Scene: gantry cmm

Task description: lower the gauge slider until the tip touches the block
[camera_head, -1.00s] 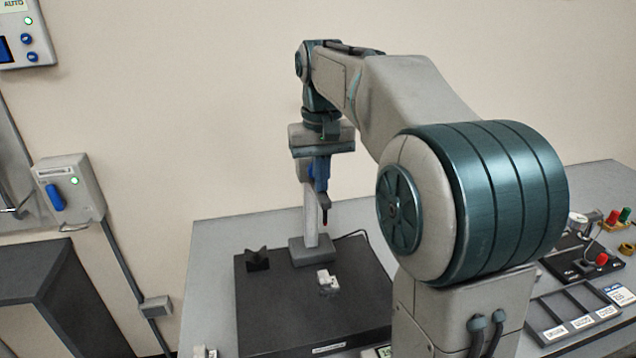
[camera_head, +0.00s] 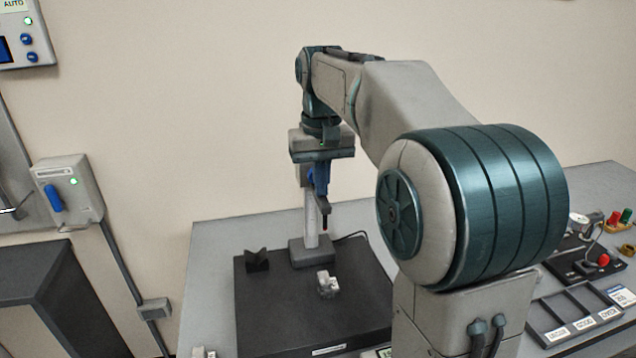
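The small light metal block (camera_head: 327,284) lies on the dark plate (camera_head: 270,310). The tip is above the plate, apart from the block. My gripper (camera_head: 321,160) is at the slider's upper end, below my wrist. Its fingers are small and partly hidden, so I cannot tell whether they are shut on the slider.
A dark V-shaped block (camera_head: 257,261) sits on the plate left of the post. A labelled tray (camera_head: 573,317) and a control box with a red knob (camera_head: 585,263) are at the right of the table (camera_head: 215,260). A cable runs behind the post.

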